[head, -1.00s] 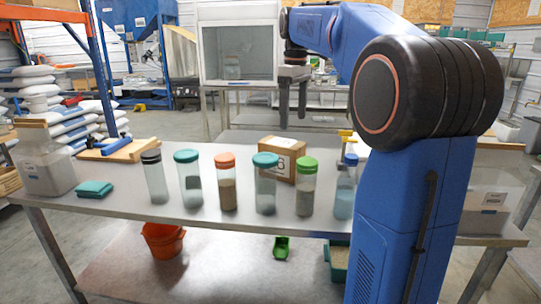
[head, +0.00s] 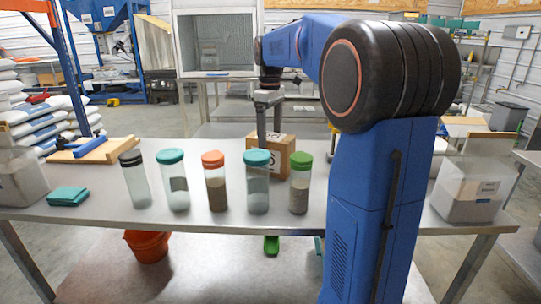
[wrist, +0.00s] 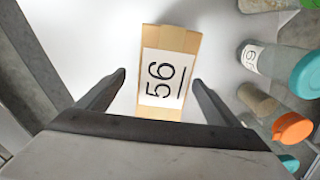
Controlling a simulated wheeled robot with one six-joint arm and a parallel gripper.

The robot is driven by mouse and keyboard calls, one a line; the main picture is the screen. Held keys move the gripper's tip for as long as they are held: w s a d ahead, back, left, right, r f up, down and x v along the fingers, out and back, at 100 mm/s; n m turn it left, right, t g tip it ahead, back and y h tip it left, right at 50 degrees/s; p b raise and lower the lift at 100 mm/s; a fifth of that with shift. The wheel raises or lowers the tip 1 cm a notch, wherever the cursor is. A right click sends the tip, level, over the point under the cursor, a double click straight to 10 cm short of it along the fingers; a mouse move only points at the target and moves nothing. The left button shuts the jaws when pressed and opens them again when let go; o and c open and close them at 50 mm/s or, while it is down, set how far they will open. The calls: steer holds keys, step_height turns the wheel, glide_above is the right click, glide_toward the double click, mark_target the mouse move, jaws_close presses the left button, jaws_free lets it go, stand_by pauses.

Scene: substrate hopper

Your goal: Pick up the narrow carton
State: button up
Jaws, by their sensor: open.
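The narrow carton (head: 284,158) is a brown cardboard box standing on the metal table behind the teal-lidded and green-lidded jars, which partly hide it in the head view. In the wrist view the carton (wrist: 172,38) has a white label with black digits that look like 56. My gripper (head: 268,126) is open and points down at the carton in the head view. In the wrist view the gripper's dark fingers (wrist: 159,77) lie on either side of the carton, with a gap on each side. I cannot tell how far the fingertips are above the table.
A row of lidded jars stands in front of the carton, including an orange-lidded one (head: 214,180) and a green-lidded one (head: 300,183). A folded teal cloth (head: 68,196) lies at the left. A clear container (head: 468,190) stands at the right.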

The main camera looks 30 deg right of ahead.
steer(key=shift+s+a+f, duration=0.1)
steer(key=shift+s+f, duration=0.1)
steer(key=shift+f, duration=1.45)
steer(key=shift+s+f, duration=0.15)
steer(key=shift+f, duration=1.45)
steer(key=c, duration=1.7)
steer(key=shift+r, duration=8.65)
glide_toward(271, 151)
steer(key=w, duration=0.1)
steer(key=w+d+f, duration=0.2)
steer(key=w, duration=0.1)
steer(key=shift+d, duration=0.2)
steer(key=shift+a+f, duration=0.1)
steer(key=shift+f, duration=0.05)
